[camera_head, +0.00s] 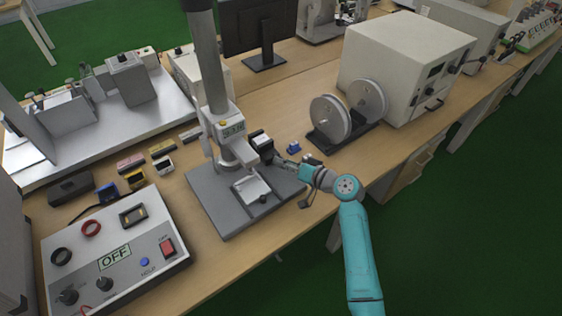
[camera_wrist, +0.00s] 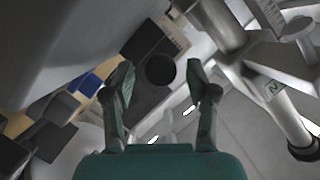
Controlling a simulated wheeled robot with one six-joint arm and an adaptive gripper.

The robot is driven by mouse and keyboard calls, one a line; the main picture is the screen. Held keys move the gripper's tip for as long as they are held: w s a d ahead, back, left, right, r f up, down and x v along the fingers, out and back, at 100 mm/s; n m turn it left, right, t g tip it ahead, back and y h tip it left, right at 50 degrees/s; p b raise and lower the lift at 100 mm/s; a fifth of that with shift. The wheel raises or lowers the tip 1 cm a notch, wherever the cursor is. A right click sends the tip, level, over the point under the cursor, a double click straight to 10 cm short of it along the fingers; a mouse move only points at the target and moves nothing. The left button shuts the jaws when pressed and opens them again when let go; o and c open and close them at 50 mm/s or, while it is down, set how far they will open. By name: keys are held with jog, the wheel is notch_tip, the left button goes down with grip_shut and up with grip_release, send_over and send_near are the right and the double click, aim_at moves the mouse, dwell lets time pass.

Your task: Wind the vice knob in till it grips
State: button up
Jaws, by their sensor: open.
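My gripper (camera_head: 281,160) is at the right side of the test stand in the head view, in front of a dark block (camera_head: 260,143). In the wrist view my gripper (camera_wrist: 163,84) is open, one finger on either side of a round black knob (camera_wrist: 160,70). The fingers look apart from the knob, and nothing is held. The knob appears in front of dark blocks (camera_wrist: 146,42), probably the vice. I cannot tell how far its jaws are closed. In the head view the knob is hidden or too small to make out.
The stand's grey base (camera_head: 215,213) has a pale fixture (camera_head: 251,189) on it. A control box (camera_head: 118,252) reading OFF stands front left. A small blue block (camera_head: 293,147) and a two-reel unit (camera_head: 333,125) lie beyond my gripper. A large beige cabinet (camera_head: 395,60) stands at back right.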

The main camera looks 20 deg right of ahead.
jog(key=v, duration=1)
jog(key=a+f+n+h, duration=0.1)
jog(key=n, duration=0.1)
jog(key=a+f+n+h, duration=0.1)
jog(key=a+n+h, duration=0.1)
jog(key=shift+w+f, duration=0.15)
jog(key=shift+f, duration=0.15)
jog(key=shift+a+n+h, duration=0.35)
jog(key=shift+n+h, duration=0.45)
jog(key=shift+n, duration=0.4)
jog(key=n, duration=0.1)
jog(key=a+r+n+t+h, duration=0.1)
jog(key=n, duration=0.1)
jog(key=s+r+n+h, duration=0.1)
jog(key=n, duration=0.1)
jog(key=shift+s+a+t, duration=0.1)
jog(key=shift+a+t, duration=0.2)
jog(key=shift+n+h, duration=0.4)
jog(key=shift+n, duration=0.3)
jog(key=x, duration=0.7)
jog(key=r+x, duration=0.1)
jog(key=x, duration=0.2)
jog(key=shift+w+a+f, duration=0.1)
jog(key=shift+w+a, duration=0.05)
jog(key=shift+w, duration=0.1)
